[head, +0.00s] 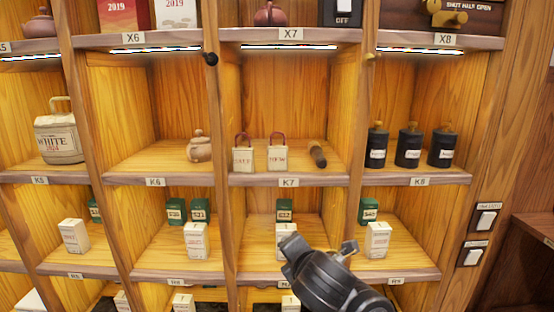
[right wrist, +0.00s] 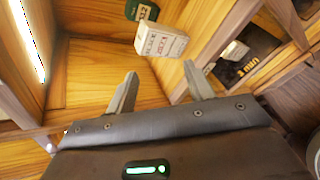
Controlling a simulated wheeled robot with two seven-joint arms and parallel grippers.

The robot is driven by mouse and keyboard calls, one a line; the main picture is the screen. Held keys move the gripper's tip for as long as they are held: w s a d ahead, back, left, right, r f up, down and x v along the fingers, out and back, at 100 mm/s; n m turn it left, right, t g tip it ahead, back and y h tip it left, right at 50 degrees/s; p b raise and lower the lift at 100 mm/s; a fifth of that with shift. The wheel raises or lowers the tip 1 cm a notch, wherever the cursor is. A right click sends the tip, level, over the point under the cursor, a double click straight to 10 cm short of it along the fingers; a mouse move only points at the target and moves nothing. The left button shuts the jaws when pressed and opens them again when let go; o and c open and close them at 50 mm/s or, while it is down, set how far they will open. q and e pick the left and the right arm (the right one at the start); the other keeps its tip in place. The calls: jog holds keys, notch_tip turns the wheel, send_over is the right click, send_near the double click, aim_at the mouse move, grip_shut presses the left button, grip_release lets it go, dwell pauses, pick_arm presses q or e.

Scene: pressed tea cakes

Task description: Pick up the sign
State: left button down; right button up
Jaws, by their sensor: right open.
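Two small cream signs with reddish loop handles stand side by side in the K7 compartment in the head view: the left sign (head: 243,159) and the right sign (head: 277,158). Both carry dark lettering; the right one seems to read "NEW". My right gripper (head: 319,246) is below them, in front of the compartment under K7. It is open, with its fingers spread and nothing between them. In the right wrist view its open fingers (right wrist: 160,72) point toward a white box (right wrist: 160,41); neither sign is recognizable there. My left gripper is not in view.
A dark cylinder (head: 317,154) lies right of the signs. A teapot (head: 199,147) sits in K6, and black jars (head: 409,146) stand in K8. Wooden dividers and the K7 shelf edge (head: 285,181) bound the compartments. White boxes (head: 196,241) and green tins stand below.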

notch_tip(320, 180, up, 10)
jog(key=a+n+t, duration=0.2)
jog(key=n+t, duration=0.1)
jog(key=n, duration=0.2)
jog(key=n+t+h, duration=0.1)
jog(key=n+t, duration=0.2)
jog(key=n, duration=0.2)
send_near(278, 151)
jog(key=w, duration=0.1)
jog(key=w+p, duration=0.1)
jog(key=w, duration=0.3)
jog(key=shift+w+r, duration=0.1)
jog(key=shift+r, duration=0.2)
jog(key=shift+w, duration=0.3)
jog(key=w+p, duration=0.1)
jog(key=w, duration=0.1)
jog(key=w+p, duration=0.2)
jog(key=shift+w+a+f, duration=0.1)
jog(key=shift+w+a, duration=0.1)
jog(key=shift+w, duration=0.05)
jog(key=shift+w+f, duration=0.1)
jog(key=shift+w, duration=0.25)
jog(key=shift+c, duration=0.2)
jog(key=c, duration=0.7)
